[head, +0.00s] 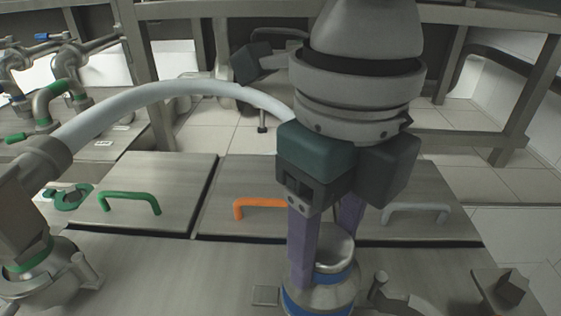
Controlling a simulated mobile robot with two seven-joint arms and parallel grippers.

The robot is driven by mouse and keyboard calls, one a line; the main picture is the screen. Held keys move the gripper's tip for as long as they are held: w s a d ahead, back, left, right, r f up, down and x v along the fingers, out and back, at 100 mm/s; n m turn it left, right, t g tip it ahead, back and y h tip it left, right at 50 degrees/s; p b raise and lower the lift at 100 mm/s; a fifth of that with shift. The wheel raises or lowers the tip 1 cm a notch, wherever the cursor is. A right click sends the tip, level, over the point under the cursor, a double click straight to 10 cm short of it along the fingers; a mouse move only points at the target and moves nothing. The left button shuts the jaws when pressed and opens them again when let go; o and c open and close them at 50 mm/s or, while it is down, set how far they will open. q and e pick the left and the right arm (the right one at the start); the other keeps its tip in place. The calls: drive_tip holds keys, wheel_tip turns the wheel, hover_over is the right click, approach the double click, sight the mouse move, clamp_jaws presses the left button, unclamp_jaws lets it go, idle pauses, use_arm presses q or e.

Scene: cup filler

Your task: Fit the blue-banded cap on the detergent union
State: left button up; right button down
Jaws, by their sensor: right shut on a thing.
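My right gripper (326,260) comes down from the top centre. Its purple fingers are shut on the blue-banded cap (335,256), a round silvery metal piece with a blue band around its lower part. The cap is directly over the detergent union (345,300), a metal fitting with a blue ring at the bottom edge of the view. The near finger covers the cap's left side, and I cannot tell whether the cap touches the union or is a little above it. My left gripper is not in view.
A metal deck carries hatches with green (128,199), orange (258,203) and grey (416,208) handles. A pale hose (180,92) arches from the left fitting to behind my right gripper. Green-ringed valves stand at left. A bracket (505,290) stands at lower right.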

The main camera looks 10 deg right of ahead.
sight(327, 239)
drive_tip(key=shift+f+b, duration=0.45)
drive_tip(key=shift+f, duration=0.7)
drive_tip(key=shift+c, duration=1.4)
unclamp_jaws()
drive_tip(key=shift+o, duration=1.1)
wheel_tip(327, 239, up, 10)
drive_tip(key=shift+f+p, duration=0.25)
drive_tip(key=shift+p, duration=0.35)
drive_tip(key=shift+r+p, duration=0.45)
drive_tip(key=shift+r, duration=0.15)
wheel_tip(327, 239, up, 4)
drive_tip(key=p, duration=0.5)
drive_tip(key=shift+r, duration=0.1)
